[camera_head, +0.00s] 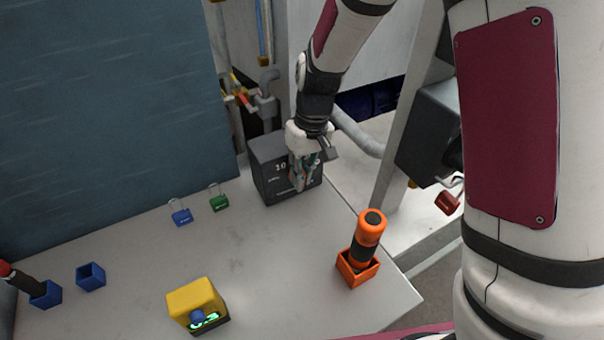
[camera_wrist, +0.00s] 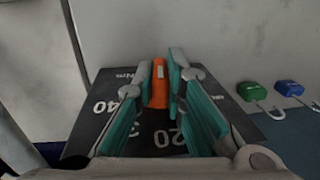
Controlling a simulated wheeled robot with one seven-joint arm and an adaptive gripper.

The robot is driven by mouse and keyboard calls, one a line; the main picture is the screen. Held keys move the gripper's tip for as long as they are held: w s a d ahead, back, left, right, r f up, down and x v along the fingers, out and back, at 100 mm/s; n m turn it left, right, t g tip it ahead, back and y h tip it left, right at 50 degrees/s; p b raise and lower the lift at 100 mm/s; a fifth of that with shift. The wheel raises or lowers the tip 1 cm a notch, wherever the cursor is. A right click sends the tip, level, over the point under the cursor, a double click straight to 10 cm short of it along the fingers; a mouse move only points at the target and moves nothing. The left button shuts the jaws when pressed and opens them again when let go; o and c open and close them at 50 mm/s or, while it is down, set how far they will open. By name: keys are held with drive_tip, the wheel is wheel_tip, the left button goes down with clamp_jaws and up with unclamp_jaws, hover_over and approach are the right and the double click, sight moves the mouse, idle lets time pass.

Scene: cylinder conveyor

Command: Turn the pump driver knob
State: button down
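A dark grey box (camera_head: 262,165) with white numbers stands at the back of the table. The wrist view shows its dial face (camera_wrist: 112,125), marked with numbers including 20 and 40 and the letters Nm. An orange knob (camera_wrist: 158,85) with a white mark stands out from this face. My gripper (camera_head: 299,183) reaches down at the box. In the wrist view its two teal-padded fingers (camera_wrist: 160,75) are close together, one on each side of the knob, and the knob fills the gap between them. The lower part of the knob's surroundings is hidden by the fingers.
A yellow box (camera_head: 193,298) with a blue knob and green display stands in front. An orange-black cylinder stands in an orange holder (camera_head: 357,272) near the right edge. Blue (camera_head: 181,213) and green (camera_head: 218,198) padlocks lie left of the grey box. The table's middle is clear.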

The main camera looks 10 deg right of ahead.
drive_tip(key=shift+w+d+f+g+y+b, duration=0.15)
drive_tip(key=shift+d+g+y+b, duration=0.15)
drive_tip(key=shift+y+b, duration=0.45)
drive_tip(key=shift+g+y+b, duration=0.3)
drive_tip(key=shift+y+b, duration=0.25)
drive_tip(key=shift+y, duration=0.1)
drive_tip(key=c, duration=1.6)
unclamp_jaws()
drive_tip(key=shift+c, duration=0.2)
drive_tip(key=v, duration=0.7)
drive_tip(key=shift+d+r, duration=0.15)
drive_tip(key=shift+r, duration=0.15)
